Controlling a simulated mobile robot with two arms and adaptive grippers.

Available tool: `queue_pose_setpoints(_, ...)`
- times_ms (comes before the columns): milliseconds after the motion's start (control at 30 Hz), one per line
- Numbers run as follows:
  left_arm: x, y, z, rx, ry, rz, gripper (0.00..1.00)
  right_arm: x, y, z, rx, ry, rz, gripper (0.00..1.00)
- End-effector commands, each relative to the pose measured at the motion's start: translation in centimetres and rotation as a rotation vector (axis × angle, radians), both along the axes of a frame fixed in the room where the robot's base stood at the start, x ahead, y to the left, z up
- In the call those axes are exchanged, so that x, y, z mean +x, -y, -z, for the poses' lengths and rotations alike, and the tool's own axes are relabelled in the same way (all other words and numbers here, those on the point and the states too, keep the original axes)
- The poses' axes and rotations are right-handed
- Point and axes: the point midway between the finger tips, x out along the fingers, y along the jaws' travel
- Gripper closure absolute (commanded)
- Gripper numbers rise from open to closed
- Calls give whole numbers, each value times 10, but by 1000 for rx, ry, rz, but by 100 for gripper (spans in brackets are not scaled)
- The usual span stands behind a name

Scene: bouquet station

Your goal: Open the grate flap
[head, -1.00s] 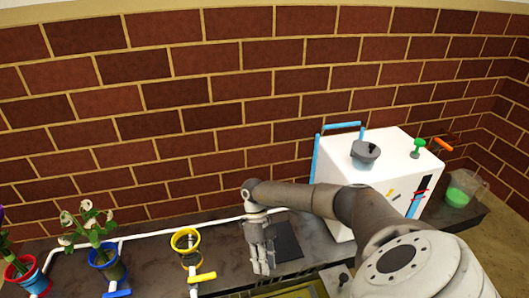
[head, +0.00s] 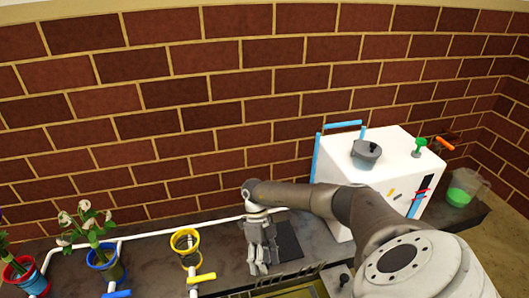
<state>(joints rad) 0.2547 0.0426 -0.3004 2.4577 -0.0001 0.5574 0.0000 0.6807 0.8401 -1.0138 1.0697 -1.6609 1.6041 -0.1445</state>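My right gripper (head: 263,268) hangs fingers down at the counter's front, just left of the dark flat panel (head: 288,243). Its fingers look spread apart, with nothing visible between them. Below and right of the fingertips, at the bottom edge, is a slatted dark edge (head: 290,279) over a yellowish recess (head: 300,292). It looks like the grate flap, but most of it is cut off by the picture edge and I cannot tell how far it is open. My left gripper is not in view.
A white box machine (head: 375,183) with a grey lidded pot (head: 366,153) stands right, behind my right arm. A yellow-rimmed holder (head: 185,240) and potted flowers (head: 90,225) stand left along a white pipe (head: 150,233). A green-filled jug (head: 460,190) is far right.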

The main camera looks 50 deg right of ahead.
Motion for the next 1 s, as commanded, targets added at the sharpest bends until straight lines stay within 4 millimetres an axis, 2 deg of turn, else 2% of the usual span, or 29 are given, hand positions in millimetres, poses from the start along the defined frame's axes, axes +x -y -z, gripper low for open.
queue_pose_setpoints(33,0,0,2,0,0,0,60,0,-1,6,-4,6,0,56)
queue_pose_setpoints(533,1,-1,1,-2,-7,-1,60,4,4,-4,-6,9,1,56)
queue_pose_setpoints(667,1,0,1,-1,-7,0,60,14,8,-22,-4,13,2,56)
queue_pose_setpoints(1000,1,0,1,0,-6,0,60,46,23,-83,0,15,0,56)
